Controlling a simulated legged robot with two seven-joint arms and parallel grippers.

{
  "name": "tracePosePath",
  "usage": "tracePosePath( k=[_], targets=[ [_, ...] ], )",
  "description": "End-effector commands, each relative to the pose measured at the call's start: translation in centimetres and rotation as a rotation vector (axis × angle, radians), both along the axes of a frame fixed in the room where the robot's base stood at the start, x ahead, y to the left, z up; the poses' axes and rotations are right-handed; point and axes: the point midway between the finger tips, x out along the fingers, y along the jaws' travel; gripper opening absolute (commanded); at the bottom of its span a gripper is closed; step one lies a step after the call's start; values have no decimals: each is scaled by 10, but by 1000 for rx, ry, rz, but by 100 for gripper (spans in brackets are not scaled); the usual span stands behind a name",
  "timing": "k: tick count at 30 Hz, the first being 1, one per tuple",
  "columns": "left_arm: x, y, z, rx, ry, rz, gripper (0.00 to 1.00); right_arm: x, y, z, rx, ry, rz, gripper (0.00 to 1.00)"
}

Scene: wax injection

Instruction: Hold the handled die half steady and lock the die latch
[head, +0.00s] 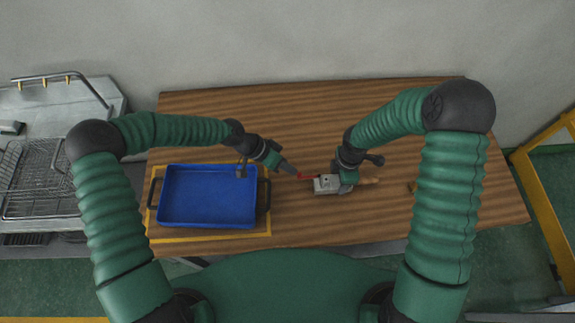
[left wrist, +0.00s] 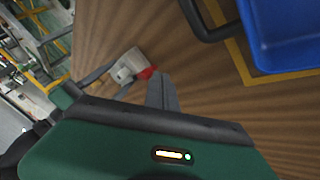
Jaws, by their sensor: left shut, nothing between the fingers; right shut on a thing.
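The grey metal die (head: 326,185) sits on the wooden table, right of the blue tray. A tan handle (head: 369,181) sticks out on its right side. The red latch (head: 308,177) is at its left end. My right gripper (head: 347,179) is shut on the handled die half, and its fingers partly hide it. My left gripper (head: 294,172) is shut and empty, with its tip close to the red latch. In the left wrist view, the die (left wrist: 128,66) and red latch (left wrist: 147,73) lie just beyond the shut left fingers (left wrist: 162,90). I cannot tell whether they touch the latch.
A blue tray (head: 208,168) with dark handles stands on a yellow-bordered area at the table's left. A wire rack (head: 38,180) is further left. A small brownish object (head: 412,187) lies near my right arm. The table's back (head: 290,105) is clear.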

Motion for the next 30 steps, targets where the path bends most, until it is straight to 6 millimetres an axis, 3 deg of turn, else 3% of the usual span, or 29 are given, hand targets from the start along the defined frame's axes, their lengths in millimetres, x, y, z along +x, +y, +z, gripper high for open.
tracePosePath(
  k=[30],
  targets=[
    [-23,0,0,1,1,139,0,0,0,0,0,-1,0,0]
  ],
)
